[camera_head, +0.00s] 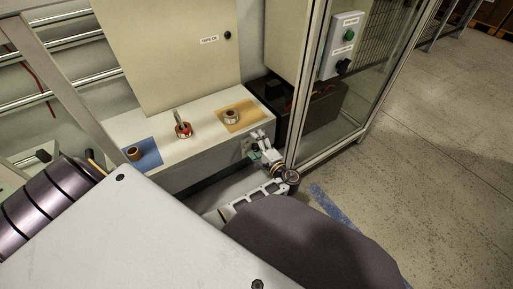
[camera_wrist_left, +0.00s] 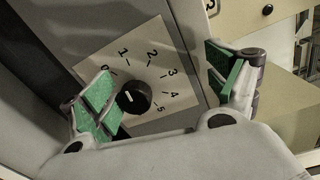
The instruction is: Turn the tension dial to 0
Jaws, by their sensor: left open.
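The tension dial is a round black knob (camera_wrist_left: 134,97) with a short white mark, on a pale square plate (camera_wrist_left: 150,62) numbered 0 to 5 in the left wrist view. The white mark lies on the knob's left part; I cannot tell exactly which number it points at. My left gripper (camera_wrist_left: 160,86) is open, its green-padded fingers on either side of the dial, the left finger much closer to it. In the head view the left gripper (camera_head: 258,152) is at the bench's front right corner, where it mostly hides the dial. My right gripper is not in view.
The white bench (camera_head: 200,147) carries a ring on a blue mat (camera_head: 150,158), a red-based part with an upright rod (camera_head: 183,129), and a ring on an orange mat (camera_head: 247,108). A framed glass panel (camera_head: 320,120) stands just right of the gripper. Open floor (camera_head: 430,150) lies beyond.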

